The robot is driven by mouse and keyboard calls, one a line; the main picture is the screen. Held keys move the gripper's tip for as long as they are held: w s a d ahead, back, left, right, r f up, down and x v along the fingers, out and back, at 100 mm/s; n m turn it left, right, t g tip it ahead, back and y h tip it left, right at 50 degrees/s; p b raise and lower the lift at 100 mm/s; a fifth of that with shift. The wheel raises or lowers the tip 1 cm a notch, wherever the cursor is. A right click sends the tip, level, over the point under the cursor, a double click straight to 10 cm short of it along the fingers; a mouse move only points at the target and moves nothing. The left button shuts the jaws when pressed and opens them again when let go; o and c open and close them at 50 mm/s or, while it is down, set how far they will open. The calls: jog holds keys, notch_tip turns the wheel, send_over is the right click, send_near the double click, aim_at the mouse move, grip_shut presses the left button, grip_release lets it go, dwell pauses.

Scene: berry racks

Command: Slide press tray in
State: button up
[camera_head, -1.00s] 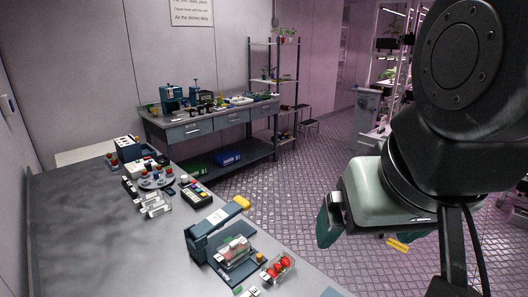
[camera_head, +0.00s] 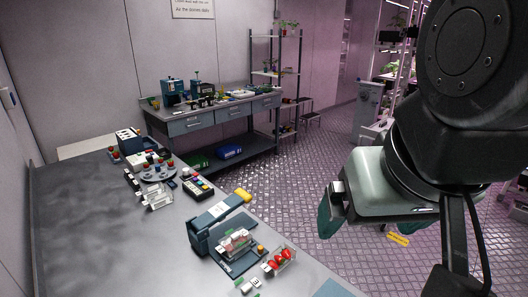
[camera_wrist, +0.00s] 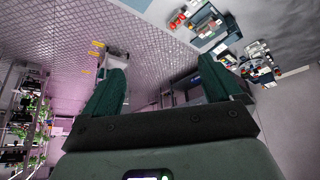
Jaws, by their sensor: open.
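A dark blue press (camera_head: 205,233) with a yellow-tipped handle (camera_head: 243,195) stands on the near grey table. A clear box with red and green contents (camera_head: 237,243) sits at the press, over its dark base plate (camera_head: 243,266). I cannot tell which part is the sliding tray, or how far in it is. My gripper (camera_head: 331,207) hangs in the air to the right of the press, beyond the table edge. In the wrist view its green fingers (camera_wrist: 163,68) are wide apart with nothing between them. The press shows there at the upper right (camera_wrist: 205,22).
A clear punnet of red berries (camera_head: 280,261) lies right of the press. Several small devices and a round holder (camera_head: 159,172) stand farther back on the table (camera_head: 90,230). A workbench (camera_head: 215,118) stands at the back. The table's left part is clear.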

jog(key=shift+c, duration=1.3)
jog(key=w, duration=0.3)
jog(key=w+a+f+n, duration=0.1)
jog(key=w, duration=0.2)
jog(key=w+f+n, duration=0.1)
jog(key=w, duration=0.3)
jog(key=shift+a+f+g, duration=0.1)
jog(key=shift+a+g, duration=0.1)
jog(key=shift+g, duration=0.2)
jog(key=c, duration=0.6)
jog(key=n+g+y, duration=0.2)
jog(key=n+y, duration=0.1)
jog(key=n, duration=0.4)
send_over(261, 247)
jog(key=s+d, duration=0.3)
notch_tip(261, 247, down, 30)
jog(key=x, duration=1)
jog(key=shift+w+f, duration=0.1)
jog(key=shift+f, duration=0.25)
grip_shut()
